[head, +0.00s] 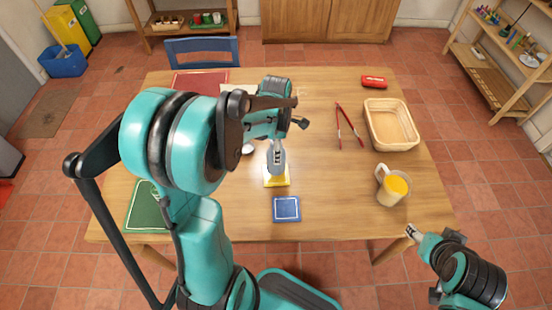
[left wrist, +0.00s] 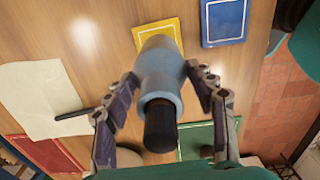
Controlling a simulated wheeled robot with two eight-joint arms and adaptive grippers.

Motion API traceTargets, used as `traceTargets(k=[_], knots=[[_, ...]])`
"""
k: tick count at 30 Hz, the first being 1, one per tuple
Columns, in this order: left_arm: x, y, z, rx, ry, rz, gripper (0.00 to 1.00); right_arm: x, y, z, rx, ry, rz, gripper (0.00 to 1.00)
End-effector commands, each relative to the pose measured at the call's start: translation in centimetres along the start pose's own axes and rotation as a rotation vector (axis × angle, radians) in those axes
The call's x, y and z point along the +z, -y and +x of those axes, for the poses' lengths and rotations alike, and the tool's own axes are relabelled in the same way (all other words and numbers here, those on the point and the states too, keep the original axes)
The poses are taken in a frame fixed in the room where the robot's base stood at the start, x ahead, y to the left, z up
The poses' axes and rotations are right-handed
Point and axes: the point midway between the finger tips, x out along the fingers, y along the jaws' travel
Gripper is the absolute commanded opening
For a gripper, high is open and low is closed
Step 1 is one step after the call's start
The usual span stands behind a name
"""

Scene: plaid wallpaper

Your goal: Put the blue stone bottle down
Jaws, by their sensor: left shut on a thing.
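The blue stone bottle (head: 277,160) is grey-blue and is held by my left gripper (head: 277,142) over the yellow square mat (head: 281,183) in the head view. In the left wrist view the bottle (left wrist: 160,75) lies between the two fingers of the left gripper (left wrist: 160,88), its dark cap facing the camera. The yellow mat (left wrist: 152,28) shows just beyond its base. I cannot tell whether the base touches the mat. My right gripper (head: 412,232) is empty, off the table's right front edge; its jaw opening is too small to judge.
A blue square mat (head: 286,209) lies just in front of the yellow one. A green mat (head: 142,212) and a red mat (head: 190,82) lie to the left. A mug (head: 393,187), a basket (head: 388,145), red tongs (head: 342,122) and a red case (head: 373,81) are on the right.

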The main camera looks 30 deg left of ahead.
Motion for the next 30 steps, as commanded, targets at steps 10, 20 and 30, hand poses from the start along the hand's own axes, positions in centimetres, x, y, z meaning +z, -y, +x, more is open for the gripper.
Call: traceTargets(k=[10,20,30], knots=[[0.0,-0.2,4.0,0.0,0.0,0.0,0.0,1.2,0.0,1.6,0.0,0.0,0.0,0.53],[0.0,-0.2,4.2,0.0,0.0,0.0,0.0,1.2,0.0,1.6,0.0,0.0,0.0,0.53],[0.0,-0.2,4.4,0.0,0.0,0.0,0.76,1.3,0.0,1.8,0.0,0.0,0.0,0.53]])
